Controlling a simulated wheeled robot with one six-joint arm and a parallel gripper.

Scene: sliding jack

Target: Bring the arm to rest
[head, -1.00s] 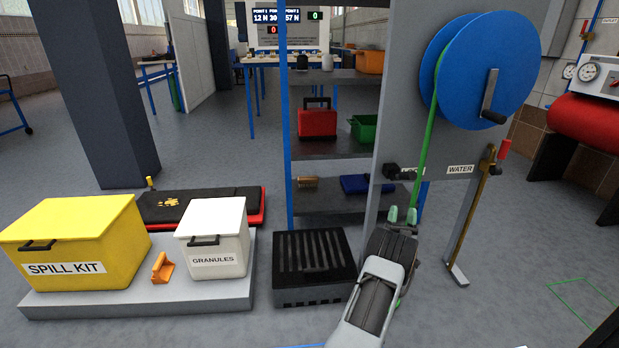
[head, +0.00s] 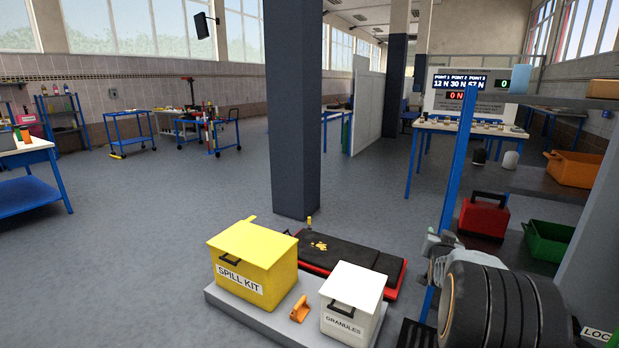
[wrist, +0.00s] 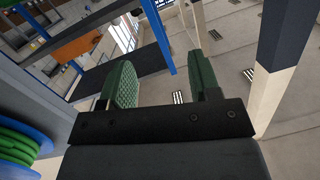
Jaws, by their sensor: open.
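My gripper shows in the wrist view (wrist: 162,88), with its two green textured fingers apart and nothing between them. The wrist view looks up past the fingers at a tilted room, with walls and ceiling beyond. In the head view my arm is folded at the lower right, in front of the shelf unit; the fingers cannot be made out there.
A blue-posted shelf unit (head: 461,165) with a red box (head: 483,217) and a green bin (head: 547,241) stands close to my arm. A yellow spill kit box (head: 252,262) and a white granules box (head: 352,301) sit on a low platform. A dark pillar (head: 293,110) rises behind.

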